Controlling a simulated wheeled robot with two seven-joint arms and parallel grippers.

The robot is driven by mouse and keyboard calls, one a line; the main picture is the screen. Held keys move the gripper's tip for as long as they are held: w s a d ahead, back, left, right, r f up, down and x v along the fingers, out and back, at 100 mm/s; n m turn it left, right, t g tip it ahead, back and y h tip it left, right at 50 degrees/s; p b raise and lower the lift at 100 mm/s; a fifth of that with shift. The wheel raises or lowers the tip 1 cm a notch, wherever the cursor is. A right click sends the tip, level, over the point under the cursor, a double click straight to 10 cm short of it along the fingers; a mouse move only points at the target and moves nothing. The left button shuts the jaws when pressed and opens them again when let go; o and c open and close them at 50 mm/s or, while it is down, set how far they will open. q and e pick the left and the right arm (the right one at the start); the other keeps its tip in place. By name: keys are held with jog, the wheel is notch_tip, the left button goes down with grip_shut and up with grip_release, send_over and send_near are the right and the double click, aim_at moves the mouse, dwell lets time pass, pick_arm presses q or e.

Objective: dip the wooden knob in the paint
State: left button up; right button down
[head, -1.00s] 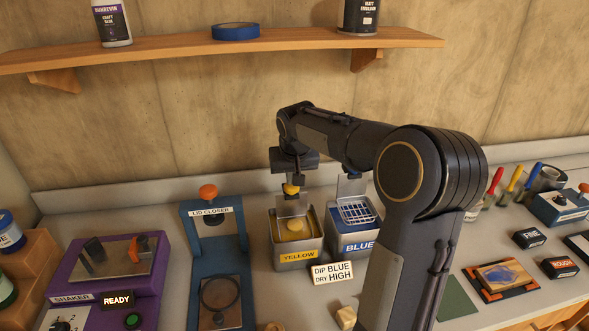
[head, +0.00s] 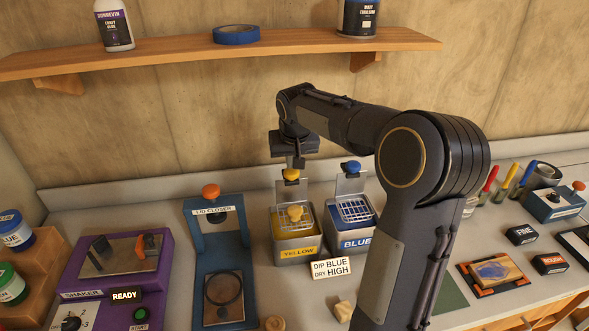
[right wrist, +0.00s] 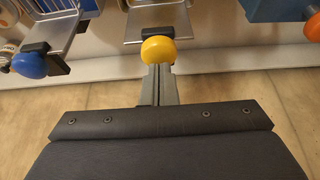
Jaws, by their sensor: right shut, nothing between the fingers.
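My right gripper (head: 292,168) is shut and empty, at the yellow lever ball (head: 291,175) behind the yellow paint tank (head: 297,248). In the right wrist view the shut fingers (right wrist: 158,72) meet the yellow ball (right wrist: 158,49); I cannot tell whether they touch. A rounded yellow piece (head: 295,212), seemingly the knob coated in yellow, sits on the wire basket raised in the yellow tank. The blue tank (head: 355,243) beside it has an empty-looking raised basket (head: 355,210) and a blue lever ball (head: 351,166). My left gripper is not in view.
A sign (head: 331,268) reads "DIP BLUE DRY HIGH". The blue lid closer (head: 218,250) stands left of the tanks, with the purple shaker (head: 120,275) farther left. A pale wooden piece (head: 343,311) lies in front. My right arm covers the bench right of the blue tank.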

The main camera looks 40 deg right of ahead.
jog(key=shift+r, duration=0.5)
notch_tip(320, 180, up, 3)
jog(key=shift+f+p, duration=0.2)
jog(key=shift+p, duration=0.9)
jog(key=shift+r, duration=1.2)
jog(key=shift+f, duration=0.1)
